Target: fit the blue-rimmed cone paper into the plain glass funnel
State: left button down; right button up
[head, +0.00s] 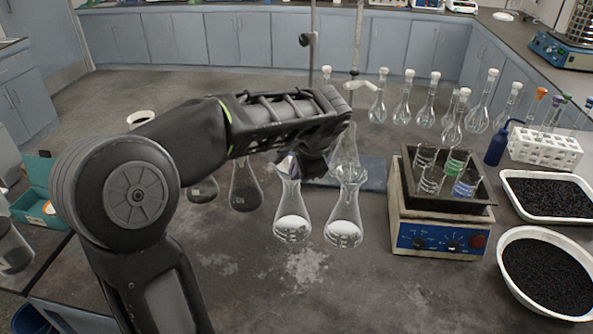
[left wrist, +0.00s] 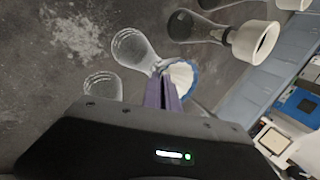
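The cone paper (left wrist: 180,76), white with a blue rim, shows in the left wrist view at the tips of my left gripper (left wrist: 163,80). The fingers are close together and appear to pinch its edge. It is at the mouth of a clear flask (left wrist: 130,48), which also stands in the head view (head: 292,220). A glassy, bluish shape is at that flask's mouth; I cannot tell funnel from paper there. A second clear flask (head: 344,215) to the right bears a clear glass funnel (head: 352,174). My left fingertips are mostly hidden in the head view. My right gripper is not in view.
Dark-filled flasks (head: 245,187) stand to the left. A blue-and-white heating device (head: 440,233) with small beakers is on the right. Beyond it are trays of black grains (head: 547,193) and a tube rack (head: 545,148). The front middle of the bench is clear.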

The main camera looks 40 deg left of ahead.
pick_arm(q)
jog(key=shift+s+d+f, duration=0.1)
jog(key=shift+s+f, duration=0.15)
jog(key=shift+f, duration=0.3)
jog(key=shift+s+f, duration=0.25)
jog(key=shift+f, duration=0.3)
jog(key=c, duration=1.6)
grip_release()
jog(key=shift+r, duration=0.1)
jog(key=shift+w+r+g+p, duration=0.15)
jog(key=shift+r+p, duration=0.25)
jog(key=shift+r, duration=0.1)
jog(key=shift+w+r+g+p, duration=0.1)
jog(key=shift+r+g+p, duration=0.05)
jog(key=shift+r+p, duration=0.25)
jog(key=shift+w+r+p, duration=0.2)
jog(key=shift+r+p, duration=1.2)
jog(key=shift+r, duration=0.85)
